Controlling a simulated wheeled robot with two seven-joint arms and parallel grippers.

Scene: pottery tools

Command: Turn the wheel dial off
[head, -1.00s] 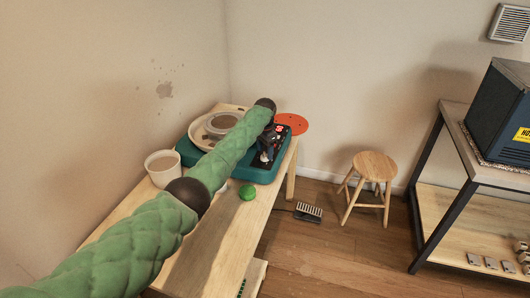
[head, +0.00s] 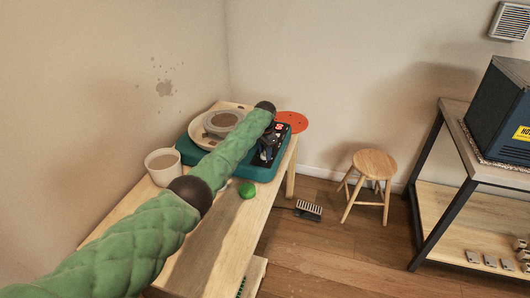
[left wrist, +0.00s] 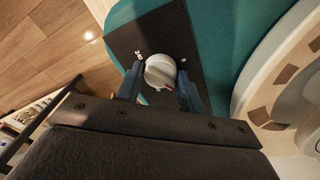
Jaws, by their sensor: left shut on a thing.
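The wheel dial (left wrist: 158,70) is a round pale grey knob on a black panel (left wrist: 150,36) of the teal pottery wheel (left wrist: 220,35). White markings are printed around it, including a 0 at its upper right in the left wrist view. A dark reddish mark shows at the dial's lower right. My left gripper (left wrist: 160,82) is shut on the dial, one finger on each side. In the head view, my left gripper (head: 268,146) is at the wheel's panel and the dial is hidden there. My right gripper is not in view.
The wheel (head: 262,175) stands on a wooden table (head: 232,225). A white cup (head: 162,172), a green lump (head: 247,190) and an orange disc (head: 292,122) are near it. A stool (head: 374,163) and a foot pedal (head: 308,209) stand on the floor.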

